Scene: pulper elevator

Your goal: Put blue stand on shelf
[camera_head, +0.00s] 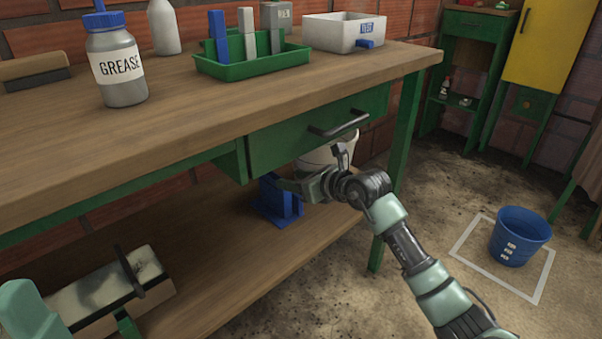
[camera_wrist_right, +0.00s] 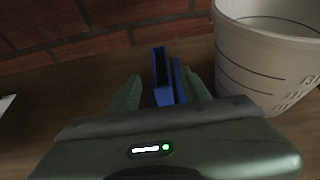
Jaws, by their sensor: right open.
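The blue stand (camera_head: 274,201) rests on the wooden lower shelf (camera_head: 225,275) under the workbench, towards its right end. My right gripper (camera_head: 284,186) is at the stand, below the drawer. In the right wrist view the blue stand (camera_wrist_right: 163,78) appears between the two open green fingers (camera_wrist_right: 163,90), with an upright slotted part facing me. I cannot tell whether the fingers touch it. My right arm partly hides the stand in the head view. My left gripper does not show clearly; a pale green part of my body appears at the lower left corner.
A white bucket (camera_head: 322,157) stands close behind my right gripper; it also shows in the wrist view (camera_wrist_right: 262,60). The drawer handle (camera_head: 340,124) juts out above. The benchtop (camera_head: 200,95) carries a grease bottle (camera_head: 117,68) and green tray (camera_head: 250,67). A blue bucket (camera_head: 520,236) stands right.

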